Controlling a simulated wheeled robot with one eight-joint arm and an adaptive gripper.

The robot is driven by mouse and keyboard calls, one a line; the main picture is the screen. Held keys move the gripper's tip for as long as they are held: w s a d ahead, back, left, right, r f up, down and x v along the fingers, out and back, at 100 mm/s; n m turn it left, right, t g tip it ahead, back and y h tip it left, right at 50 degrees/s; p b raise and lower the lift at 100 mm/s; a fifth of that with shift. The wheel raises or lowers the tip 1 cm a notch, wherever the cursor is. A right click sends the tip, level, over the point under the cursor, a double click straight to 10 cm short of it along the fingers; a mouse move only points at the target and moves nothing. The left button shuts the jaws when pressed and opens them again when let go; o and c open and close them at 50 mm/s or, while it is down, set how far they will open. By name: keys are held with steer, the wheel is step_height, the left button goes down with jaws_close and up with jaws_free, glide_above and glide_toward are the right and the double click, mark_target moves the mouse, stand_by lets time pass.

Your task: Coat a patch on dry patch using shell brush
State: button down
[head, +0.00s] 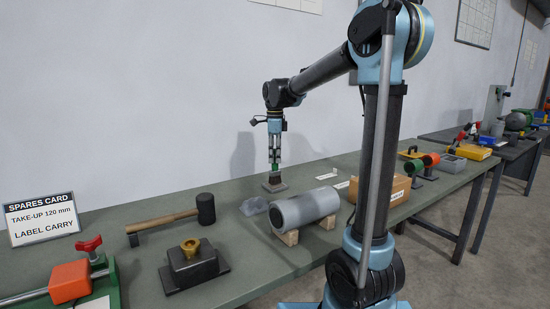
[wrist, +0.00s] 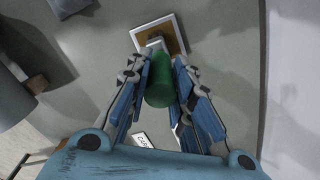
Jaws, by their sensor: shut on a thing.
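My gripper (head: 275,158) points down over the bench and is shut on the green handle (wrist: 160,84) of a brush, which I take to be the shell brush. A pale ferrule (wrist: 157,44) shows past the handle's far end. Beyond it is a square holder (wrist: 178,26) with a pale rim and a brown inside; the brush end overlaps it, and I cannot tell whether they touch. A grey roller (head: 306,208) lies on wooden blocks in front. I cannot make out a dry patch.
A translucent grey lump (head: 254,206) lies left of the roller. A mallet (head: 175,220), a dark block with a brass fitting (head: 191,264) and a spares card (head: 41,218) are further left. A cardboard box (head: 392,190) and pale labels (head: 327,177) are to the right.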

steer(key=shift+f, duration=0.5)
stand_by(1.3)
steer(key=shift+r, duration=0.1)
steer(key=shift+r, duration=3.45)
